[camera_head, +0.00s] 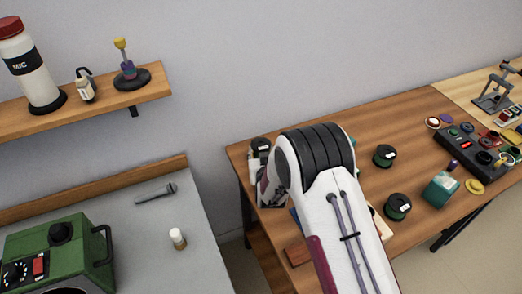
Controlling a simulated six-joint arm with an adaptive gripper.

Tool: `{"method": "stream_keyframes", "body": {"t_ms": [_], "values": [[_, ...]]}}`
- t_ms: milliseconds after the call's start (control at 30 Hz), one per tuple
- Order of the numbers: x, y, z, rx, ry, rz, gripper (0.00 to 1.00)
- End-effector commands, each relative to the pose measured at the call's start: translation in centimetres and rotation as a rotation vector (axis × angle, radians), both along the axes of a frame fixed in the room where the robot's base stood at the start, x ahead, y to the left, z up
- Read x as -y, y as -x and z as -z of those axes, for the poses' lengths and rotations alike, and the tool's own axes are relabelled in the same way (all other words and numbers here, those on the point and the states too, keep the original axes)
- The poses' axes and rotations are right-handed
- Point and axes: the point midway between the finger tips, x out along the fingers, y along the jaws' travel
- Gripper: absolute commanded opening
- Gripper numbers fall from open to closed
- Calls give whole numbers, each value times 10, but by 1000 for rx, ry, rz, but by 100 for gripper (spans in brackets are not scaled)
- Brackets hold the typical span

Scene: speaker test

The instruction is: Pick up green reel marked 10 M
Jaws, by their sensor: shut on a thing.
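Two dark green reels with small white labels are on the wooden table: one reel (384,156) farther back, the other reel (397,207) nearer the front. The print on both labels is too small to read, so I cannot tell which is marked 10 M. Both stand apart from my arm, just to its right. My white arm with black bands fills the middle of the view and covers the left part of the table. My gripper and anything in it are hidden behind the arm.
A teal box (440,189) stands right of the nearer reel, with a yellow disc (475,187) beside it. A black device (465,146) and small coloured parts crowd the table's right. A green machine (62,254) is on the grey bench (150,225); a shelf (150,92) hangs above.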

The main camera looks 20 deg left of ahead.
Motion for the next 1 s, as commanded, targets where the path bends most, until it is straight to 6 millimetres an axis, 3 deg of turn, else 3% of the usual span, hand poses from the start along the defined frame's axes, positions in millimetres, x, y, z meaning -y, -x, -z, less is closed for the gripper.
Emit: {"method": "stream_keyframes", "body": {"t_ms": [467,1000], "values": [[0,0,-12,2,-1,0,14],[0,-1,-74,3,-3,0,14]]}}
